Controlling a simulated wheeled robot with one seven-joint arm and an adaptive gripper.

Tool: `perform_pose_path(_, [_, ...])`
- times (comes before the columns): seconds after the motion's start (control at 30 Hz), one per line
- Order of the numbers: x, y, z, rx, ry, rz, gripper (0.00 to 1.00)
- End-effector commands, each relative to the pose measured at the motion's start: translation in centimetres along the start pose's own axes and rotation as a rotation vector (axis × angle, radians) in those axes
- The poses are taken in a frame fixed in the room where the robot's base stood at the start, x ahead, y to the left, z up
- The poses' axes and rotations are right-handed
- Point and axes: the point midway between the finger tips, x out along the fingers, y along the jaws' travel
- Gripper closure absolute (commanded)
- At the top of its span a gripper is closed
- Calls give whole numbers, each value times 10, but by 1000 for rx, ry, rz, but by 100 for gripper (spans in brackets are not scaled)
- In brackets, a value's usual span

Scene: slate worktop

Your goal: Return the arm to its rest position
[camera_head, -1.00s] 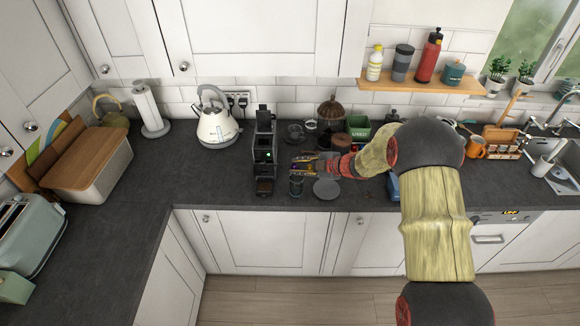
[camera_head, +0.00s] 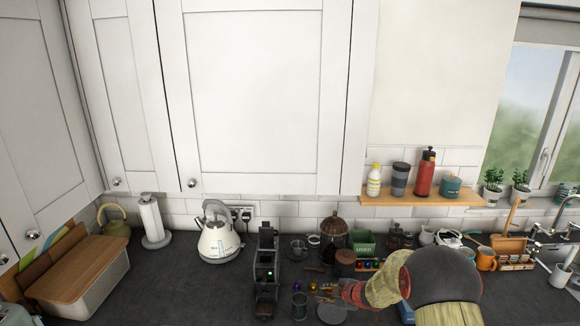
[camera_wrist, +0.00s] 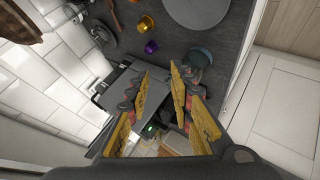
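My arm reaches in from the lower right in the head view, and my gripper (camera_head: 326,292) is over the worktop, to the right of the black coffee machine (camera_head: 267,272). In the wrist view, the yellow finger pads of my gripper (camera_wrist: 164,80) stand apart with nothing between them, so it is open and empty. The coffee machine (camera_wrist: 112,92) shows behind the fingers there. A dark cup (camera_wrist: 201,57) is beyond the right finger in that view. The same cup (camera_head: 299,307) stands right of the machine in the head view.
A purple capsule (camera_wrist: 151,47) and a gold capsule (camera_wrist: 145,22) lie loose near a round grey plate (camera_wrist: 198,8). A kettle (camera_head: 218,238) stands left of the machine. A glass-domed item (camera_head: 333,233) and a green box (camera_head: 362,243) stand behind. A wooden shelf (camera_head: 420,198) holds bottles.

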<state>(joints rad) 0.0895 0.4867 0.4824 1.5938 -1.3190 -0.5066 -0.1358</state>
Motion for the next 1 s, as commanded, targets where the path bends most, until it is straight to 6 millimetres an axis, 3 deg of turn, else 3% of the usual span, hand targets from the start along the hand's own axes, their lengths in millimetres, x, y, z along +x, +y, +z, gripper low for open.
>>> perform_pose_path(0.03, [-8,-6,24,80,-99,4,77])
perform_pose_path(0.1, [-33,-7,53,198,-244,27,77])
perform_pose_path(0.2, [-82,-14,81,374,-436,61,77])
perform_pose_path(0.37, [-173,-47,94,651,-669,95,77])
perform_pose_path(0.5, [-240,-86,80,859,-787,99,77])
perform_pose_path(0.7, [-314,-152,40,1110,-857,77,77])
perform_pose_path(1.0, [-380,-240,-26,1362,-787,39,77])
